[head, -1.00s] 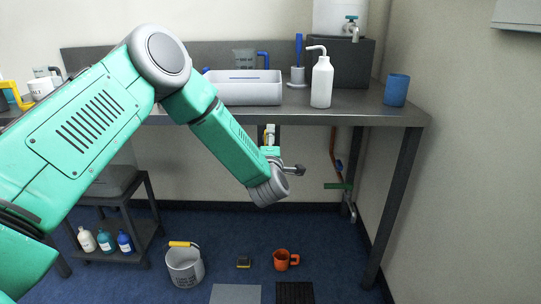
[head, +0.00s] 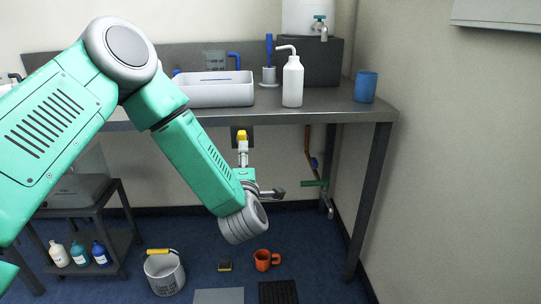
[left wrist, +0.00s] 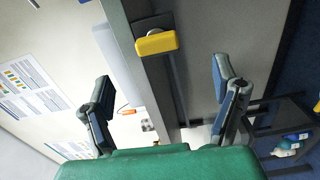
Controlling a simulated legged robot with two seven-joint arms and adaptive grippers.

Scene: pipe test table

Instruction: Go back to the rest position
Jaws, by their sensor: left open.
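My left arm comes in from the left in the head view, and its gripper (head: 262,170) points away from me below the table. Its two fingers are spread in the left wrist view (left wrist: 162,78), with nothing held between them. A yellow knob or handle on a dark mount shows beyond the fingers in the left wrist view (left wrist: 156,42). It also shows under the table edge in the head view (head: 242,135), just above the gripper. The gripper appears apart from it. My right gripper is in neither view.
The metal table (head: 340,113) holds a white bin (head: 218,90), a white bottle (head: 292,82) and a blue cup (head: 365,87). A copper pipe (head: 308,145) runs below. A bucket (head: 164,274) and an orange mug (head: 264,260) stand on the floor. A shelf with bottles (head: 100,253) is at left.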

